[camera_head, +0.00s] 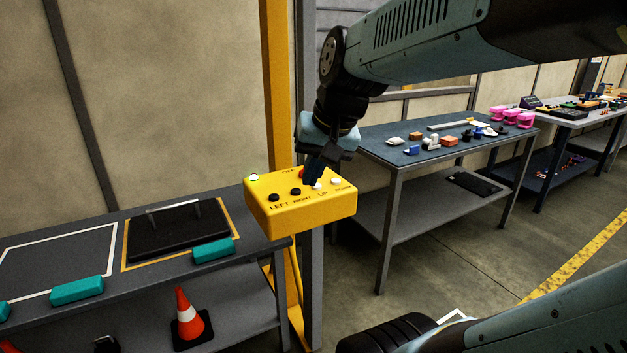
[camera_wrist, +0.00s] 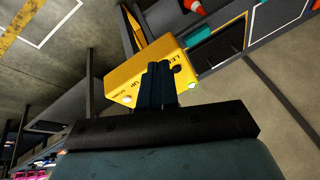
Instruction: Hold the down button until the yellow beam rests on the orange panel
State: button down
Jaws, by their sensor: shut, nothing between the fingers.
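A yellow control box (camera_head: 300,209) has a row of buttons labelled LEFT, RIGHT, UP and DOWN. The white down button (camera_head: 336,182) is at the right end and looks uncovered. The white up button (camera_head: 317,186) is just left of it, close to my fingertips. My gripper (camera_head: 312,182) is shut and empty, pointing down over the box top behind the up button. I cannot tell whether it touches the box. In the wrist view the fingers (camera_wrist: 160,66) cover part of the yellow box (camera_wrist: 128,71). I cannot make out the yellow beam or the orange panel in either view.
The box sits by a yellow post (camera_head: 277,90). A grey bench at left holds a black handled plate (camera_head: 178,232) and teal blocks (camera_head: 77,290). An orange cone (camera_head: 187,316) stands on its lower shelf. A blue-topped table (camera_head: 375,139) with small parts stands right of the box.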

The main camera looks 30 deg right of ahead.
jog(key=w+d+m+y, duration=0.3)
jog(key=w+d+m, duration=0.45)
jog(key=w, duration=0.35)
jog(key=m+t+y, duration=0.2)
jog(key=m, duration=0.5)
send_over(339, 180)
notch_tip(339, 180, down, 2)
jog(key=shift+f, duration=4.4)
